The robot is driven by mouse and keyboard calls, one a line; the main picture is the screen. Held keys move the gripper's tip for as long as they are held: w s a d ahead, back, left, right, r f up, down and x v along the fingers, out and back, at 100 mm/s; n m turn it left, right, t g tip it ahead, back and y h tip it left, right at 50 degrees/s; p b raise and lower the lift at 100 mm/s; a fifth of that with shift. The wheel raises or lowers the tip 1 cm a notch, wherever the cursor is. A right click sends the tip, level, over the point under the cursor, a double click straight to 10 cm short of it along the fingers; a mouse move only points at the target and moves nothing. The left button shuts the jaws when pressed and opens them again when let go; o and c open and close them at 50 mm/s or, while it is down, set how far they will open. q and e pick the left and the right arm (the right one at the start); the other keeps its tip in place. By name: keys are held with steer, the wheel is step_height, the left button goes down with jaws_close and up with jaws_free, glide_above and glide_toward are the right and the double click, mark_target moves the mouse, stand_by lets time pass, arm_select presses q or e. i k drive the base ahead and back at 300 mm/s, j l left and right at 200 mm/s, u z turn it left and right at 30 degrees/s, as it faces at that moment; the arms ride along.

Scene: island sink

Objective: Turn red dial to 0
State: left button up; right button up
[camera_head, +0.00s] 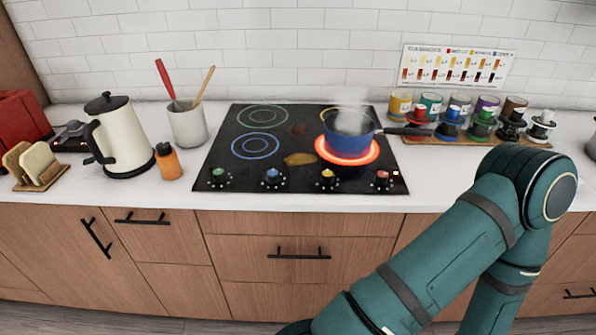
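The red dial (382,177) sits at the right end of the dial row along the front of the black cooktop (222,150). A small orange light shows beside it. Its exact setting is too small to read. The front right burner (372,158) glows red-orange. A steaming blue pot (347,143) stands on it, its dark handle pointing right. Green (218,175), blue (273,176) and yellow (327,177) dials sit to the left of the red one. A teal arm of mine comes up from the bottom and bends at the right; its gripper is not visible. The other gripper is out of view.
A cream kettle (122,140), an orange bottle (168,162) and a utensil crock (188,124) stand left of the cooktop. Several colored jars (432,104) stand at the back right. The counter strip in front of the dials is clear. Wooden drawers (270,260) are below.

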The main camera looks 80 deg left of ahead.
mark_target(381, 178)
steer(key=u, duration=2.4)
